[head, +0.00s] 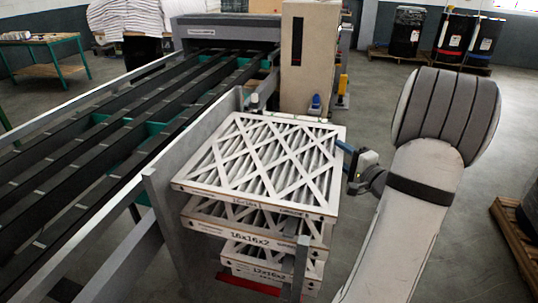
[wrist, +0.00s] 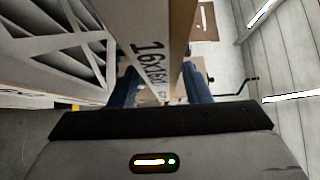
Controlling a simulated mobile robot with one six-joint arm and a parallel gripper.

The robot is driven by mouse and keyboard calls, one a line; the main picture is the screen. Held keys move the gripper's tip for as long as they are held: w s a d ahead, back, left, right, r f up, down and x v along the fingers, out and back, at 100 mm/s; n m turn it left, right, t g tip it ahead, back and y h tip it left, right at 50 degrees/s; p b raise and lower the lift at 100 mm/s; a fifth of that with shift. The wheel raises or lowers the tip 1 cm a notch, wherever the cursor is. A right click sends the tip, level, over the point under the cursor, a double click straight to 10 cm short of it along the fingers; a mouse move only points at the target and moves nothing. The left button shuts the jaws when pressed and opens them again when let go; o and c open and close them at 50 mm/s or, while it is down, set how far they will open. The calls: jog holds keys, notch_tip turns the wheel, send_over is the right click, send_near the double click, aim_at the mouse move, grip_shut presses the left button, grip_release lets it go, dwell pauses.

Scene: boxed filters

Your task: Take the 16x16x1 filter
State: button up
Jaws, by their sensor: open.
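The 16x16x1 filter (head: 262,160) is a thin white-framed pleated panel with a crossed lattice, lying flat on top of a stack. Its printed edge also shows in the wrist view (wrist: 150,50). My gripper (head: 343,148) is at its right side, toward the far corner. In the wrist view my gripper (wrist: 160,88) is open, with one blue finger on each side of the printed edge. A visible gap remains by the right finger; contact on the left is unclear. The far fingertips are partly hidden.
Below lie the 16x16x2 filter (head: 250,236) and a 12x16x2 filter (head: 268,273). A grey upright panel (head: 170,220) stands close at the stack's left, beside a conveyor (head: 120,120). A tan box (head: 308,60) stands behind. Floor to the right is partly clear.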

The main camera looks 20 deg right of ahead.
jog(key=shift+w+a+f, duration=0.1)
jog(key=shift+w, duration=0.6)
jog(key=shift+c, duration=0.4)
grip_shut()
